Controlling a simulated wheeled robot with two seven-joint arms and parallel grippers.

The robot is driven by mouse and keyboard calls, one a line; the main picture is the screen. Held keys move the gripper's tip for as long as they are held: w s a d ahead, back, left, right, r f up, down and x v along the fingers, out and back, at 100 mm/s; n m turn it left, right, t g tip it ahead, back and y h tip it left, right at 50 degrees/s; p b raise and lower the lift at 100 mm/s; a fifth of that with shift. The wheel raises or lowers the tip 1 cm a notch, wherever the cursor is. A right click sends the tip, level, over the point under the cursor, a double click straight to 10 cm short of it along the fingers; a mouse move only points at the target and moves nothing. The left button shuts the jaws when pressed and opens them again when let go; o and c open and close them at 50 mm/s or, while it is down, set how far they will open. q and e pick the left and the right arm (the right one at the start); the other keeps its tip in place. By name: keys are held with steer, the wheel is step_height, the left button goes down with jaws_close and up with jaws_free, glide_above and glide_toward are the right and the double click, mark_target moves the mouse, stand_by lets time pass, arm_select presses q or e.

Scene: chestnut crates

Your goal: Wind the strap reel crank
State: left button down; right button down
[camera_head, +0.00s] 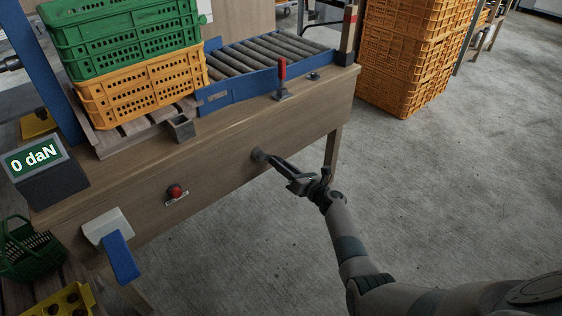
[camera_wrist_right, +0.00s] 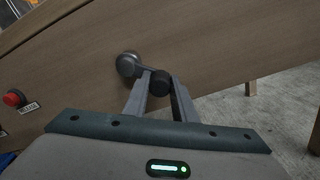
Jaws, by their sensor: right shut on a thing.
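The strap reel crank sits on the front face of the wooden bench, its dark round hub (camera_head: 259,154) near the bench's right part. In the right wrist view the hub (camera_wrist_right: 128,64) is up and left of the crank's black handle knob (camera_wrist_right: 160,82), joined by a short dark arm. My right gripper (camera_head: 291,174) is shut on the handle, one finger on each side of the knob in the wrist view. The reel itself is not visible. The display (camera_head: 38,158) on the bench reads "0 daN". My left gripper is not in view.
A green crate (camera_head: 120,40) stands on an orange crate (camera_head: 146,90) on the bench, beside a roller conveyor (camera_head: 262,55). A red button (camera_head: 175,191) is left of the crank. A red-handled lever (camera_head: 282,72) stands on top.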

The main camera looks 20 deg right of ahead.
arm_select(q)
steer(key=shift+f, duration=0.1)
arm_select(e)
steer(key=shift+f, duration=0.15)
steer(key=c, duration=1.5)
jaws_free()
steer(key=shift+o, duration=0.2)
steer(key=shift+s, duration=0.1)
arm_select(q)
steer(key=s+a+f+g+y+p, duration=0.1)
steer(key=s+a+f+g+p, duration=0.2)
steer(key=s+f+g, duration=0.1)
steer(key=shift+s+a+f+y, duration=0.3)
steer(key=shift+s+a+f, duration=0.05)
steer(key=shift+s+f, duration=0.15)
arm_select(e)
steer(key=v, duration=1.7)
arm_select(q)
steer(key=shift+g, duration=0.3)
arm_select(e)
steer(key=shift+s, duration=0.1)
